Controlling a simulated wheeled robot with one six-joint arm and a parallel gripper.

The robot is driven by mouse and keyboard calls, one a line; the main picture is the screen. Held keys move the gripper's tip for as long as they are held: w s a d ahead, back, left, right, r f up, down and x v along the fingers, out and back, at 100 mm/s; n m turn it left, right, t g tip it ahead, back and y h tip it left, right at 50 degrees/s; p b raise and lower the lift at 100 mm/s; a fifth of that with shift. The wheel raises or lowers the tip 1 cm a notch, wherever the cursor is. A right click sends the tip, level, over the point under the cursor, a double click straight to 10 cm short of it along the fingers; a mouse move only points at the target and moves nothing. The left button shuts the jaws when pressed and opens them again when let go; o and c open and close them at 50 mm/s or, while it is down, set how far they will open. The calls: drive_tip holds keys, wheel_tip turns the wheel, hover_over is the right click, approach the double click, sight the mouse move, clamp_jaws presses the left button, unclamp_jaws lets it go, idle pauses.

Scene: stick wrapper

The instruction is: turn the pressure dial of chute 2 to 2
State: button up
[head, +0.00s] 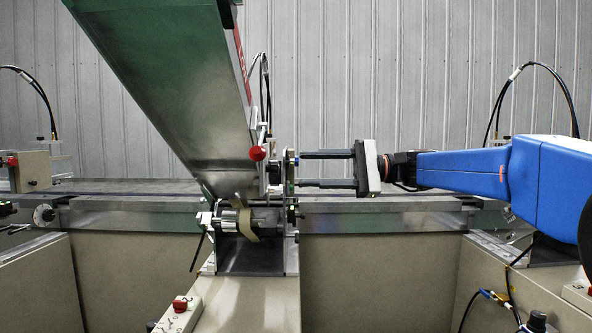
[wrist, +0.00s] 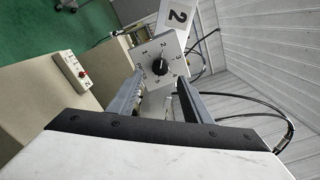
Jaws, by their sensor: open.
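The pressure dial is a black knob (wrist: 159,67) on a pale square plate with numbers around it. A card with a large 2 (wrist: 178,15) is beside the plate in the wrist view. The knob's setting is too small to read surely. My gripper (wrist: 160,82) is open, its two fingers on either side of the dial plate's lower part in the picture, with nothing held. In the head view my gripper (head: 301,169) points left at the chute's side, its fingertips close to the edge-on plate (head: 290,170). Contact with the knob cannot be told.
The steep metal chute (head: 200,90) rises to the upper left. A red ball knob (head: 256,153) is just left of my fingertips. A roller (head: 235,221) is below. A button box with a red button (head: 180,305) is in front. Black cables (wrist: 245,98) hang near my fingers.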

drive_tip(key=d, duration=1)
drive_tip(key=shift+s+d, duration=0.2)
drive_tip(key=shift+d, duration=0.05)
drive_tip(key=shift+f, duration=0.1)
drive_tip(key=s+a+f+t+h, duration=0.1)
drive_tip(key=s+f+h, duration=0.3)
drive_tip(key=s+f, duration=0.5)
drive_tip(key=s+a+f+h, duration=0.1)
drive_tip(key=s+f+h, duration=0.45)
drive_tip(key=f, duration=0.65)
drive_tip(key=s+d+f+n+t+h, duration=0.1)
drive_tip(key=s+d+f+n+h, duration=0.2)
drive_tip(key=s+d+f, duration=0.3)
drive_tip(key=s+d+f+n+t+h, duration=0.2)
drive_tip(key=s+d+f+h, duration=0.3)
drive_tip(key=f, duration=0.8)
drive_tip(key=s+d+n, duration=0.1)
drive_tip(key=s+d, duration=0.1)
drive_tip(key=s, duration=0.2)
drive_tip(key=shift+d+f, duration=0.25)
drive_tip(key=shift+d, duration=0.05)
drive_tip(key=shift+s+h, duration=0.1)
drive_tip(key=shift+h, duration=0.15)
drive_tip(key=shift+c, duration=0.7)
